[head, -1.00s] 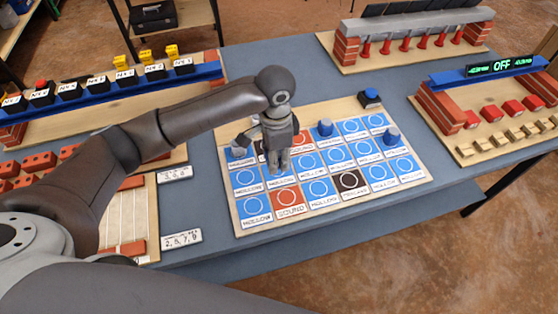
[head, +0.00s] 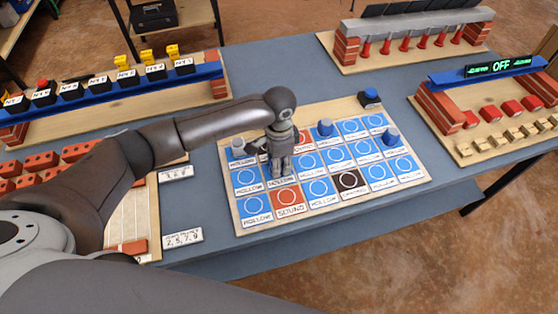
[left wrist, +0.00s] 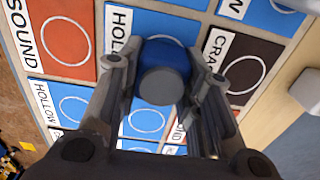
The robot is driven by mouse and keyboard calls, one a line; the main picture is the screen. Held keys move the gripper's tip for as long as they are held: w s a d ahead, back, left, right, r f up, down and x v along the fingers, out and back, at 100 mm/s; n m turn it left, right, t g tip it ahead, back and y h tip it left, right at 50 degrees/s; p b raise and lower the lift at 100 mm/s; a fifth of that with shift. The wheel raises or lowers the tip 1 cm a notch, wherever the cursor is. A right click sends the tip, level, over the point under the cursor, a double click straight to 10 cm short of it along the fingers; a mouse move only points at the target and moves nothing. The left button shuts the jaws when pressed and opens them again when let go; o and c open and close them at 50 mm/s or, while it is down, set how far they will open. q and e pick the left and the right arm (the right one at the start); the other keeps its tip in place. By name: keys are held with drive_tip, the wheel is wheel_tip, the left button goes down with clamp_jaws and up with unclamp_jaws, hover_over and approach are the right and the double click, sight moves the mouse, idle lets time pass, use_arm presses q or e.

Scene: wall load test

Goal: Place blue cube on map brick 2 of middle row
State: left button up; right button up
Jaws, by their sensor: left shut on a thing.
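My left gripper (head: 281,174) points down over brick 2 of the middle row on the map board (head: 237,217). In the left wrist view, its fingers (left wrist: 165,90) are shut on a round-looking blue piece with a grey top, the blue cube (left wrist: 163,75). The piece is over a blue HOLLOW brick (left wrist: 120,18), with the SOUND brick (left wrist: 55,40) on one side and the dark CRACKED brick (left wrist: 240,62) on the other. I cannot tell whether it touches the brick. My right gripper is not in view.
Another blue piece (head: 370,96) sits at the board's far corner. Brick racks stand left and right. The other middle-row bricks near the gripper are clear.

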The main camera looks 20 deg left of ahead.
use_arm(q)
drive_tip(key=o, duration=1.1)
drive_tip(key=shift+c, duration=0.2)
drive_tip(key=shift+r, duration=0.2)
wheel_tip(320, 180, up, 12)
drive_tip(key=b, duration=0.1)
drive_tip(key=shift+f, duration=0.1)
